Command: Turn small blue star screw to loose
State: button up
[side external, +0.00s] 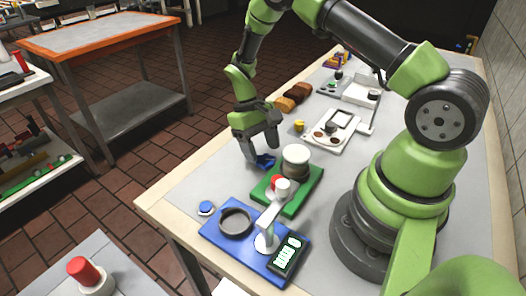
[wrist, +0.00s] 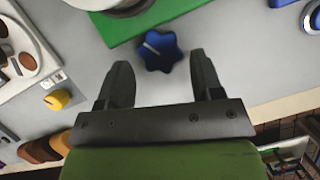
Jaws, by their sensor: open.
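The small blue star screw (wrist: 160,50) is a lobed blue knob with a pale line on its top. In the wrist view it lies on the grey table surface beside the green board's edge. My gripper (wrist: 160,75) is open, with one finger on each side of the screw. The screw is a little beyond the fingertips in that view, and I cannot tell if they touch it. In the side external view the screw (side external: 264,161) shows just below my gripper (side external: 262,150), partly hidden by a finger.
A green board (side external: 300,203) with a white-topped round container (side external: 295,158) stands right beside the screw. A blue board (side external: 215,233) with a dark ring and a display is nearer the camera. A yellow knob (wrist: 57,99) and a white tray (wrist: 30,75) lie to the left in the wrist view.

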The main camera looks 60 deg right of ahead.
jog(key=shift+x, duration=0.85)
jog(key=c, duration=0.6)
jog(key=n+h, duration=0.1)
jog(key=n, duration=0.3)
jog(key=shift+a+n+h, duration=0.15)
jog(key=shift+n+h, duration=0.15)
jog(key=shift+h, duration=0.1)
jog(key=shift+c, duration=0.2)
jog(key=o, duration=0.6)
jog(key=shift+o, duration=0.2)
jog(key=v, duration=1)
